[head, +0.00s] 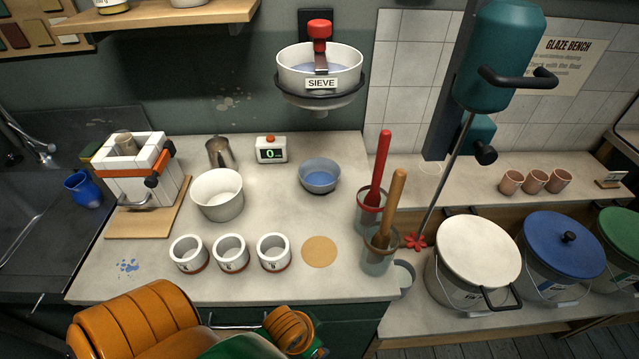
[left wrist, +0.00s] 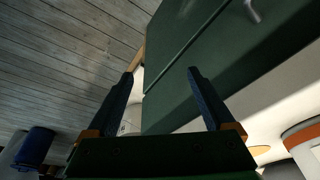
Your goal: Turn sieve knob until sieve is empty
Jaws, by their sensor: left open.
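The sieve (head: 345,82) is a white bowl in a dark holder on the wall, labelled SIEVE, with bluish liquid inside. Its red knob (head: 319,32) stands upright above the bowl on a metal bracket. A grey-blue bowl (head: 320,186) with blue liquid stands on the counter below the sieve. My left gripper (left wrist: 162,75) shows in the left wrist view, with its two dark fingers apart and nothing between them. It is far from the knob; my orange arm is low at the front of the counter in the head view, where the fingers cannot be made out.
The counter (head: 335,225) holds a white pot (head: 217,207), a metal jug (head: 220,153), a timer (head: 272,149) and three white cups at the front. Red and wooden handles (head: 381,166) rise from containers at right. A teal mixer (head: 495,60) hangs at right of the sieve.

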